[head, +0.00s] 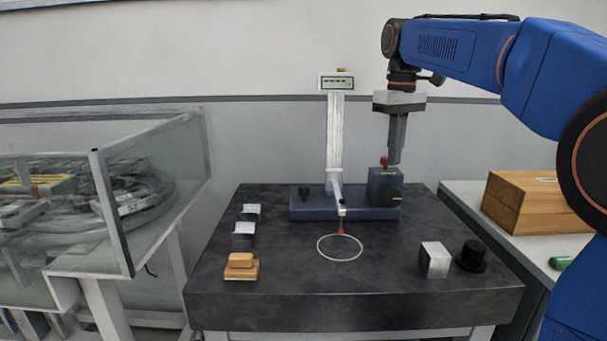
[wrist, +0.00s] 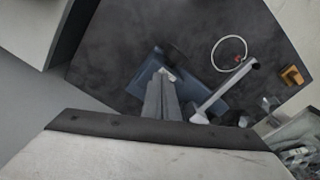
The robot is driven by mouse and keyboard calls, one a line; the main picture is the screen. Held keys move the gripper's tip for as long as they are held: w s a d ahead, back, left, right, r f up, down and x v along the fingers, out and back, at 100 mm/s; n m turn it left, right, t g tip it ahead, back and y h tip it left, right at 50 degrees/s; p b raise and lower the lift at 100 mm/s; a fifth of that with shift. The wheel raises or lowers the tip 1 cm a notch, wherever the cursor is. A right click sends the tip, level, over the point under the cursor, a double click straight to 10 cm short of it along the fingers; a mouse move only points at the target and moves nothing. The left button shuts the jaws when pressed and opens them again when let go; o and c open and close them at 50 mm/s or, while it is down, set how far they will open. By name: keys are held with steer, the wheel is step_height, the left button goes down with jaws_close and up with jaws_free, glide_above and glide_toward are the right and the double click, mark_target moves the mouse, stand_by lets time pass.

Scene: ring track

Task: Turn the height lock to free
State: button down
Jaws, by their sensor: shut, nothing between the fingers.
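A height gauge with a blue base (head: 345,205) stands on the dark stone table. Its pale column (head: 335,130) carries a small display (head: 337,83) on top, and a thin arm reaches down to a red tip (head: 341,231). A blue box (head: 377,185) on the right end of the base bears a red knob (head: 384,162) and a dark round part on its front. A small black knob (head: 304,193) sits at the left end. I cannot tell which is the height lock. My gripper (head: 394,162), also in the wrist view (wrist: 165,75), is shut and empty, just above the blue box.
A white ring (head: 340,248) is marked on the table (head: 300,290). Small blocks stand along the left, with a wooden one (head: 241,267) in front. A pale block (head: 434,260) and a black cylinder (head: 471,256) stand at right. A glass-walled case (head: 160,190) is at left, a wooden box (head: 525,205) at right.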

steer(key=shift+w+d, duration=0.45)
steer(key=shift+d, duration=0.1)
stand_by(0.4)
steer(key=shift+d, duration=0.1)
steer(key=shift+s+d, duration=0.2)
steer(key=shift+d, duration=0.05)
step_height(320, 180, up, 6)
stand_by(0.7)
steer(key=shift+s+a+f, duration=0.15)
steer(key=shift+a+f, duration=0.3)
steer(key=shift+f, duration=0.55)
steer(key=shift+s+a+f, duration=0.15)
steer(key=shift+a+f, duration=0.3)
steer(key=shift+f, duration=0.55)
steer(key=shift+s+a+f, duration=0.15)
steer(key=shift+a+f, duration=0.3)
steer(key=shift+f, duration=0.55)
steer(key=shift+w+d, duration=0.3)
steer(key=shift+d, duration=0.35)
